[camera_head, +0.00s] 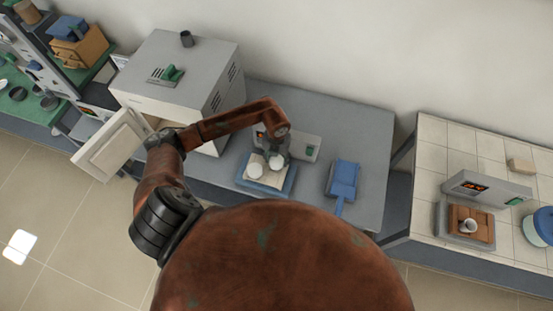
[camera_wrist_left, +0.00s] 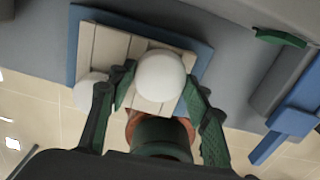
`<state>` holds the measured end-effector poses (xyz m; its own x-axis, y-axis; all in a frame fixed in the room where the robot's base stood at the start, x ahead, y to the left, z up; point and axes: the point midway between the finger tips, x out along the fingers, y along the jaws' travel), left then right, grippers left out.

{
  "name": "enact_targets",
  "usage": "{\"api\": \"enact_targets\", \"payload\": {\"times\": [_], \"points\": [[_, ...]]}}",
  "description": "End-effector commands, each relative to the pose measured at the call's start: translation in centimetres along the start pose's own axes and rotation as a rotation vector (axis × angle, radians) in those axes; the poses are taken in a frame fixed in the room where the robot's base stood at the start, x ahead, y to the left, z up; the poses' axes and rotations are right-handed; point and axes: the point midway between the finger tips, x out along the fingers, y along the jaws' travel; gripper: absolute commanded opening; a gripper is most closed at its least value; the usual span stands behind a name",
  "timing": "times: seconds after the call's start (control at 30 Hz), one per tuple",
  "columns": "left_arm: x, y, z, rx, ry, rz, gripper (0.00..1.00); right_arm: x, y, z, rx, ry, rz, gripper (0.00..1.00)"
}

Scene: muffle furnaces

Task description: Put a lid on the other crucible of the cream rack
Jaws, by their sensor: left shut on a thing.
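The cream rack (camera_head: 264,184) lies on a blue plate in front of a grey device on the bench; its slats also show in the left wrist view (camera_wrist_left: 110,48). Two white round tops show over it. One white top (camera_head: 254,170) is at the rack's left, and it is partly behind a finger in the wrist view (camera_wrist_left: 90,92). The other, a white lid (camera_wrist_left: 160,76), is between the fingertips of my left gripper (camera_wrist_left: 158,88), which is shut on it over the rack. The crucible under the lid is hidden. My right gripper is not in view.
A furnace (camera_head: 182,75) with its door (camera_head: 112,146) open stands left of the rack. A blue tool (camera_head: 342,182) lies on the bench to the right.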

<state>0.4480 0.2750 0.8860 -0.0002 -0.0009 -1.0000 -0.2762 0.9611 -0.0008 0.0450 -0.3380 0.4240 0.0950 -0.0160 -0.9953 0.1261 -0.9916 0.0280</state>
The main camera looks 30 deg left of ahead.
Motion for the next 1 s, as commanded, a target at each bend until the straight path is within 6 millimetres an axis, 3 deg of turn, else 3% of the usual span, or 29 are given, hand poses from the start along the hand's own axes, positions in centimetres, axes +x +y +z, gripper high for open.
{"api": "enact_targets", "payload": {"times": [0.17,0.2,0.5,1.0], "points": [[0.0,-0.01,-0.02,0.0,0.0,0.0,0.33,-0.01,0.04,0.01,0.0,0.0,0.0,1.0],[0.01,-0.01,-0.02,0.0,0.0,0.0,0.46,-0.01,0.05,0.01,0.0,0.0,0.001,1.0],[0.01,-0.01,-0.03,0.0,0.001,0.0,0.66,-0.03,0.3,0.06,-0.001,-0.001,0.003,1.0],[0.01,-0.02,-0.03,0.0,0.001,0.0,0.68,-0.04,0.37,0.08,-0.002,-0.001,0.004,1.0]]}}
